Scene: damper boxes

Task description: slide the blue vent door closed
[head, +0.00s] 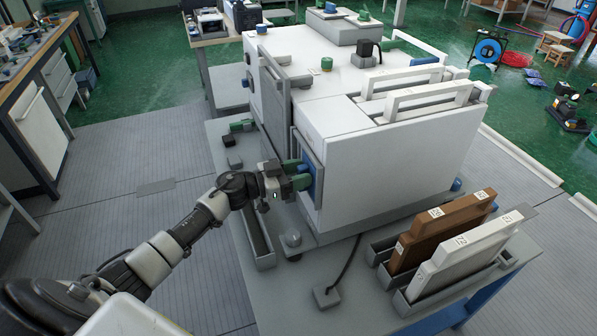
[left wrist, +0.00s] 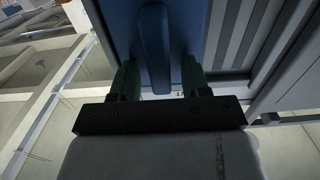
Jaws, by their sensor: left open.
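The blue vent door (head: 312,168) is on the near left side face of the white box (head: 390,160). In the left wrist view the blue door (left wrist: 187,25) fills the top middle, with an upright blue handle (left wrist: 153,45) on it. Striped grey slats (left wrist: 245,35) show to the right of the door. My left gripper (head: 298,177) is at the door, its green fingers pointing at it. In the left wrist view the fingers of this gripper (left wrist: 160,80) are apart, one on each side of the handle; whether they touch it cannot be told. My right gripper is not in view.
The box stands on a grey table (head: 345,265). A narrow grey tray (head: 258,235) lies below my left gripper. A brown panel (head: 440,232) and a white panel (head: 465,255) stand in holders at the right. A dark cable runs to a small grey block (head: 326,296).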

